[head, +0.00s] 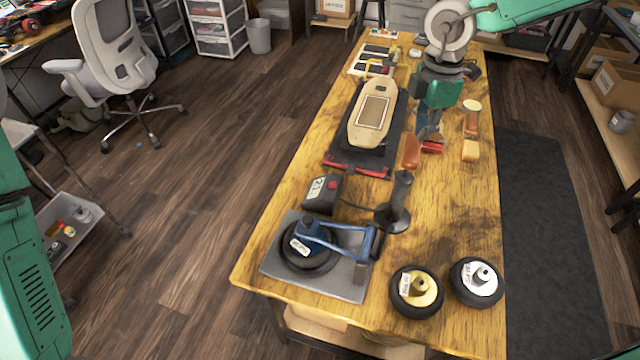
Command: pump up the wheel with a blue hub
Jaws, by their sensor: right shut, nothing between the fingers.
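The wheel with a blue hub (296,262) is a black tyre lying flat on a grey metal plate (345,285) at the near left of the table. A white label sits on it, and a blue clamp-like frame (345,235) reaches over it from the right. Behind it stands a dark box with a red button and a small display (322,194). A dark upright handle on a round base (398,210) stands to its right, with a dark cable between them. My right gripper (430,137) is shut and empty, farther back over the table. My left gripper is out of view.
A wheel with a yellow hub (408,306) and one with a pale hub (489,292) lie at the near edge. Small red and tan blocks (470,151) are near my right gripper. The right-middle tabletop is clear.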

